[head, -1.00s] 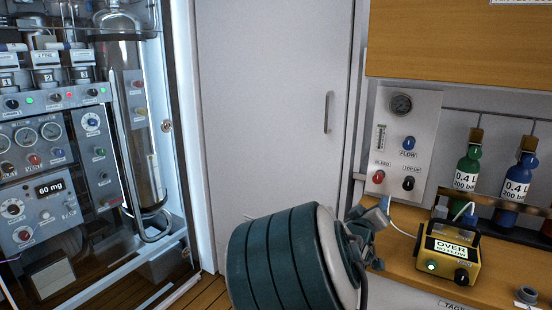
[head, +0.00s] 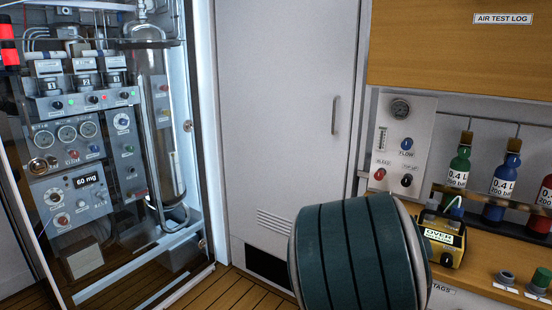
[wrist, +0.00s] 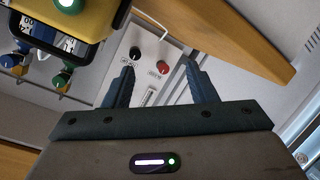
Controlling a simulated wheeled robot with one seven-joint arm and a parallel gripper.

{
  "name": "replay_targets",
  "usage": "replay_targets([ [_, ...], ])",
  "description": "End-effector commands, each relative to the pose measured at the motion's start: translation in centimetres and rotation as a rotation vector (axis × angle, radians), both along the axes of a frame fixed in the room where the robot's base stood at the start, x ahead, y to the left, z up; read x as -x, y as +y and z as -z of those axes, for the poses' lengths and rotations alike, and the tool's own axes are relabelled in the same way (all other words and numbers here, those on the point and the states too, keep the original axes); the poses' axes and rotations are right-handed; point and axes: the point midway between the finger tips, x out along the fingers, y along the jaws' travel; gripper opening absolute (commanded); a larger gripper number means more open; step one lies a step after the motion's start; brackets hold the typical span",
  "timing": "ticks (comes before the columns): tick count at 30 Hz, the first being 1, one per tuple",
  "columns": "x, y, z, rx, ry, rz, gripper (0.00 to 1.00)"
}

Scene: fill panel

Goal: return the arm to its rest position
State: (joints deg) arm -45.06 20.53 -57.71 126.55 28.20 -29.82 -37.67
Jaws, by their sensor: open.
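My gripper (wrist: 160,88) shows in the wrist view with its two dark fingers spread apart and nothing between them. Beyond the fingers are the fill panel's black knob (wrist: 135,53) and red knob (wrist: 164,67). In the head view my teal-banded arm fills the lower middle and hides the gripper. The fill panel (head: 392,120) hangs on the wall just above and right of the arm, with a gauge and several knobs.
A yellow analyser (head: 446,250) stands on the wooden counter (head: 490,268), partly behind my arm. Green (head: 459,165) and blue (head: 506,178) bottles hang behind it. A grey door (head: 275,120) and a glass-fronted machine cabinet (head: 185,258) are at left. Wooden floor (head: 235,292) shows between.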

Motion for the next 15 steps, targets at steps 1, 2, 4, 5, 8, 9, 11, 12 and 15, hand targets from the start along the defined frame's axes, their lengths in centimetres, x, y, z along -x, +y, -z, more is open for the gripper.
replay_targets([
  [1, 0.4, 0.1, -0.3, -0.050, 0.023, -0.005, 0.52],
  [2, 0.6, 0.4, -0.2, -0.078, 0.036, -0.012, 0.52],
  [4, 1.3, 1.0, 0.0, -0.151, 0.072, -0.025, 0.52],
  [5, 1.6, 1.3, 0.1, -0.186, 0.090, -0.032, 0.52],
  [8, 3.1, 2.7, -0.2, -0.310, 0.155, -0.058, 0.52],
  [9, 3.8, 3.5, -0.5, -0.367, 0.186, -0.070, 0.52],
  [11, 5.4, 4.8, -1.4, -0.458, 0.238, -0.092, 0.52],
  [12, 6.5, 5.9, -2.2, -0.518, 0.277, -0.108, 0.52],
  [15, 10.0, 8.4, -4.6, -0.639, 0.378, -0.143, 0.52],
])
